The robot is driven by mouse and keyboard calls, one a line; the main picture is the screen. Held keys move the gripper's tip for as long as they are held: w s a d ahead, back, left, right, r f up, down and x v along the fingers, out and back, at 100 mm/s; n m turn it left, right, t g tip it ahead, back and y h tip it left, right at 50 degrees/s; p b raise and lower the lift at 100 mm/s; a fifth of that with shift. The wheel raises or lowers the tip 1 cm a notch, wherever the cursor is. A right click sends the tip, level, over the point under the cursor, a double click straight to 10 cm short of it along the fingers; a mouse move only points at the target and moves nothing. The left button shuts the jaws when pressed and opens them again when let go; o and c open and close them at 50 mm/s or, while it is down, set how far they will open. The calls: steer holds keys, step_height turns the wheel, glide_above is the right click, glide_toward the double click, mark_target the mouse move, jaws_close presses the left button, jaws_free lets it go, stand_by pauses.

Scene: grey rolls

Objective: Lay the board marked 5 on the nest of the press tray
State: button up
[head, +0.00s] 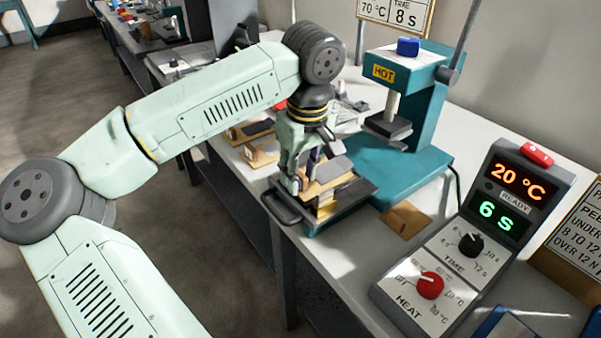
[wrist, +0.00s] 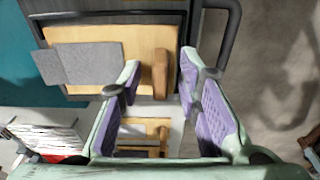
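A wooden board (wrist: 72,38) with a grey sheet (wrist: 90,64) across it lies over the dark press tray (wrist: 120,20); in the head view the board (head: 326,171) and tray (head: 352,194) are partly behind my gripper. No number is readable on it. An upright wooden grip (wrist: 160,78) stands at the board's right end. My gripper (wrist: 160,72) is open, its purple-padded fingertips on either side of that grip with gaps showing. In the head view my gripper (head: 305,182) points down at the tray's front. Whether the board sits fully in the nest is hidden.
The teal press (head: 425,110) stands behind the tray. Other wooden boards (head: 262,154) lie to the left on the table. A control box (head: 470,240) reading 20 °C and 6 S stands at right. A brown square (head: 404,220) lies between tray and box.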

step_height(320, 180, up, 12)
steer(key=s, duration=0.1)
steer(key=shift+d+f+b, duration=0.15)
steer(key=shift+d+b, duration=0.25)
steer(key=shift+s+d, duration=0.1)
